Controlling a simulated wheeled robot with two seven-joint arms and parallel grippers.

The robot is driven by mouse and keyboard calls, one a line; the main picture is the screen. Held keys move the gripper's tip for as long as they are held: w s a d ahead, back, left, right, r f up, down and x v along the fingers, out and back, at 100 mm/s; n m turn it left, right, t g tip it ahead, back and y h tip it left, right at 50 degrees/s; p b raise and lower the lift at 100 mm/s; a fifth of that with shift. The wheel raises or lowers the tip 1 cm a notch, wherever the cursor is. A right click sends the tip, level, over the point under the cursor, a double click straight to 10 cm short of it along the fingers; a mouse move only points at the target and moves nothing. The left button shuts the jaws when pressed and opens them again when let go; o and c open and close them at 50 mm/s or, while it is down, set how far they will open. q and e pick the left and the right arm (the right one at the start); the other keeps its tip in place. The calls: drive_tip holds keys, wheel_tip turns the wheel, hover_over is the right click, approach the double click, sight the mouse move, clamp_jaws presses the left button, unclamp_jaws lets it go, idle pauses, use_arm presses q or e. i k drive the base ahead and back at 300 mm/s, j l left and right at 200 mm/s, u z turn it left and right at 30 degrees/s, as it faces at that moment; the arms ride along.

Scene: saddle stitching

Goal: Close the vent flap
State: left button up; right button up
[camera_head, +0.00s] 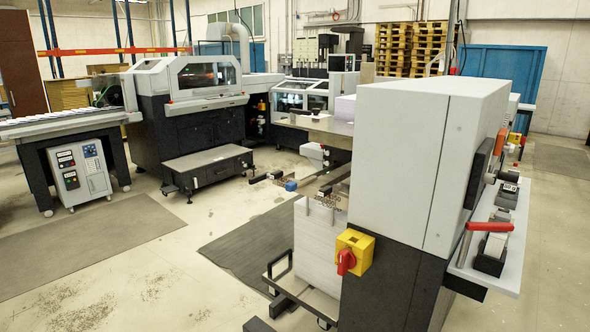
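I cannot pick out a vent flap for certain. The large grey machine housing (400,165) stands close on the right. On its right side a dark flat panel (481,172) sits upright beside a round metal fitting; I cannot tell whether it is a flap, or open or shut. A yellow switch box (355,247) with a red rotary knob (346,262) is on the housing's lower front. Neither of my grippers shows in this view.
A side shelf (508,266) on the right carries a red-handled lever (489,226) and small dark blocks. A stack of white sheets (318,240) stands left of the housing. A low grey cart (208,168) is farther back. The floor (150,270) at front left is clear.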

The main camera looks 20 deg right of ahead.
sight(171, 189)
drive_tip(key=z, duration=0.25)
drive_tip(key=i+j+u, duration=0.2)
drive_tip(key=i, duration=0.2)
drive_tip(key=i+u, duration=0.15)
drive_tip(key=i, duration=0.25)
drive_tip(key=i+u, duration=0.15)
drive_tip(key=i, duration=2.95)
drive_tip(key=i+j, duration=0.1)
drive_tip(key=i, duration=0.75)
drive_tip(key=i+z, duration=0.1)
drive_tip(key=i, duration=0.75)
drive_tip(key=i+j, duration=0.15)
drive_tip(key=i, duration=0.75)
drive_tip(key=i+j, duration=0.1)
drive_tip(key=i, duration=0.75)
drive_tip(key=l+z, duration=0.05)
